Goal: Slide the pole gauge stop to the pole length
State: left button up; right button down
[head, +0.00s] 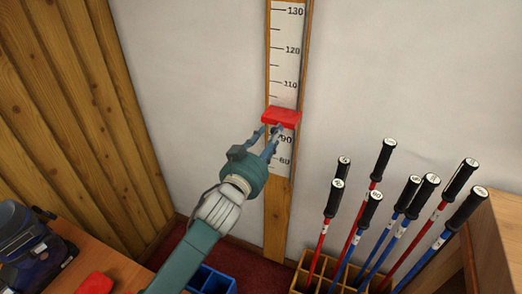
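The pole gauge is a tall wooden board (277,215) on the white wall with a white number scale (287,65). Its red stop (281,117) sits across the scale between the 110 and 90 marks, covering the part around 100. My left gripper (267,134) is just below and in front of the stop's left part. Its fingers are apart, with a gap showing between them. The tips are close to the stop's underside; I cannot tell if they touch. My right gripper is not in view.
Several red and blue poles (398,233) with black, numbered grips stand in a wooden rack (303,280) at the lower right, beside a wooden cabinet (497,235). A blue crate (212,281) is on the floor. A bench (112,268) with a red item (96,284) is at lower left.

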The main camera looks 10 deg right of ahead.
pick_arm(q)
jog(key=v, duration=0.8)
jog(key=shift+a, duration=0.1)
